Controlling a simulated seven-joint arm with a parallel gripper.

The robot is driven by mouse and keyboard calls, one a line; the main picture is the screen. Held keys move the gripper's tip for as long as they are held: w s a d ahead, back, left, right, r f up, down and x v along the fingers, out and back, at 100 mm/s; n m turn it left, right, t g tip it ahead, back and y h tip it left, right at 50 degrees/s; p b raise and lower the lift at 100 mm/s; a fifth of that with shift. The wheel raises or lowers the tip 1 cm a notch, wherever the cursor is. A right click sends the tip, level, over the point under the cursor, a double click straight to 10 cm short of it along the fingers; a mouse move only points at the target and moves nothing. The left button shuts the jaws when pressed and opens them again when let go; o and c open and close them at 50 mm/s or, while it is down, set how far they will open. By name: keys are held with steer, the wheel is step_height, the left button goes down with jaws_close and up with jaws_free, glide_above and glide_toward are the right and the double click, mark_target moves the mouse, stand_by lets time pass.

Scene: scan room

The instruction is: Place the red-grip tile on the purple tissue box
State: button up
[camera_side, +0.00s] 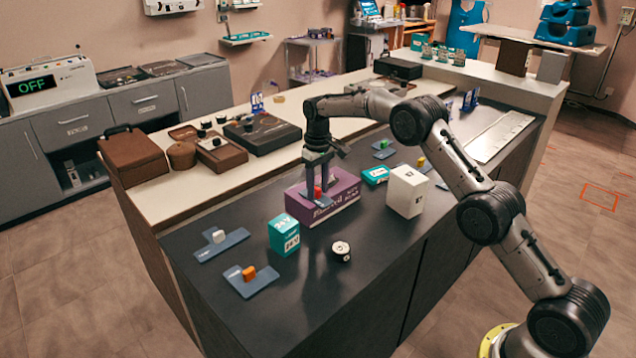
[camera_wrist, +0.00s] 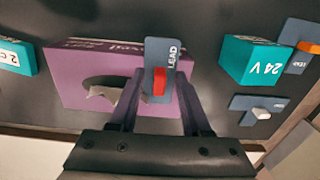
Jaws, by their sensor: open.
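The red-grip tile (camera_side: 325,202) is a blue-grey tile marked LEAD with a red grip block. It lies on top of the purple tissue box (camera_side: 343,194), near one long edge. In the wrist view the tile (camera_wrist: 162,54) reaches a little past the edge of the box (camera_wrist: 80,88). My gripper (camera_side: 318,188) is down over the tile. In the wrist view my gripper (camera_wrist: 159,84) is open, with one finger on each side of the red grip and small gaps between. The box's dark opening is beside the tile, partly behind a finger.
A teal 24 V box (camera_side: 284,235) and a small round can (camera_side: 341,250) stand before the purple box. A white box (camera_side: 407,191) stands to its right. Tiles with a white grip (camera_side: 220,241) and an orange grip (camera_side: 249,277) lie at the left. The dark counter's front is clear.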

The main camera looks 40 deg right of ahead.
mark_target(318, 188)
step_height(318, 188, up, 12)
steer(key=f, duration=0.1)
steer(key=s+a+r+t, duration=0.1)
steer(key=s+a+r, duration=0.2)
steer(key=s+r, duration=0.55)
steer(key=s+a+r+t, duration=0.2)
steer(key=s+r, duration=0.6)
steer(key=s, duration=0.2)
steer(key=s+a+f+t, duration=0.1)
steer(key=s+f, duration=0.4)
steer(key=s, duration=0.7)
steer(key=s+a+f+t, duration=0.1)
steer(key=s+f, duration=0.3)
steer(key=s, duration=0.9)
steer(key=shift+a+f+t, duration=0.3)
steer(key=shift+a+f, duration=0.05)
steer(key=shift+a, duration=0.15)
